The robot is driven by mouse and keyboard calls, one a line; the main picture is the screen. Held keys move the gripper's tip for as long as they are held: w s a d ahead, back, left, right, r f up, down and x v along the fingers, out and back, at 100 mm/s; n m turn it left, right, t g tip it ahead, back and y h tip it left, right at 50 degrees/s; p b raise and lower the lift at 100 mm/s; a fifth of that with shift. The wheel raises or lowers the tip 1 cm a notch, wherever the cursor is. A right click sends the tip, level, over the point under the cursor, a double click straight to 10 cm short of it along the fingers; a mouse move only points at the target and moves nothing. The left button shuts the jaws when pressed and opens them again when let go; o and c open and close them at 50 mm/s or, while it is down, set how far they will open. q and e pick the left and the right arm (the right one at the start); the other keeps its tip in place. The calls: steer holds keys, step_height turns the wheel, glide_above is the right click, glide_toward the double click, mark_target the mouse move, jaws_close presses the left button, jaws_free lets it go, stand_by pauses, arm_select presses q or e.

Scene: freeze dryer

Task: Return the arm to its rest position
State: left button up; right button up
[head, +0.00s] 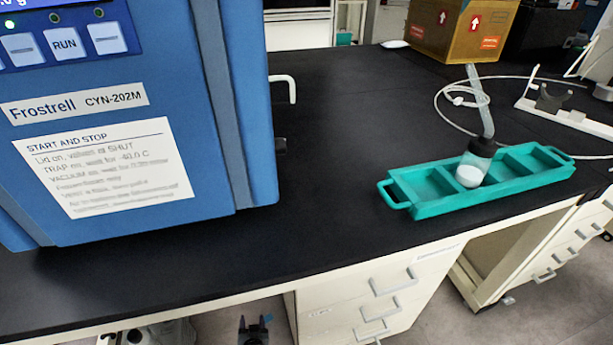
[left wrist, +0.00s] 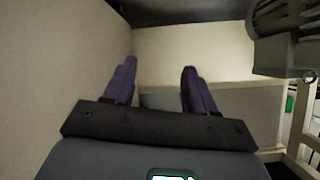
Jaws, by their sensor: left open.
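My left gripper (head: 254,322) is low at the bottom edge of the head view, below the front edge of the black bench and away from everything on it. In the left wrist view its two purple fingers (left wrist: 158,88) are apart with nothing between them. My right gripper is not seen for certain in either view.
A blue freeze dryer (head: 235,120) stands on the black bench (head: 330,130). A teal rack (head: 430,205) holds a flask (head: 470,172) with white contents, tilted. A cardboard box (head: 455,35) and white tubing (head: 445,115) lie behind. Drawers (head: 350,310) are under the bench.

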arm_select(q)
steer(key=s+a+g, duration=0.1)
steer(key=a, duration=0.9)
steer(key=s+a+r+g+h, duration=0.1)
steer(key=s+a+r+g, duration=0.1)
steer(key=s+a+r, duration=0.4)
steer(key=s+d+r+m+g+h, duration=0.1)
steer(key=s+d+r+g, duration=0.1)
steer(key=s+d+r, duration=0.4)
steer(key=s+d+r+g+h+p, duration=0.1)
steer(key=s+d+r+g, duration=0.15)
steer(key=s+r, duration=0.7)
steer(key=s+d+r+m+g, duration=0.1)
steer(key=s+d+r, duration=0.4)
steer(key=s, duration=0.5)
step_height(320, 180, up, 68)
steer(key=p, duration=6.8)
steer(key=shift+w+a+r, duration=0.25)
steer(key=shift+w+a, duration=0.05)
steer(key=shift+w, duration=0.15)
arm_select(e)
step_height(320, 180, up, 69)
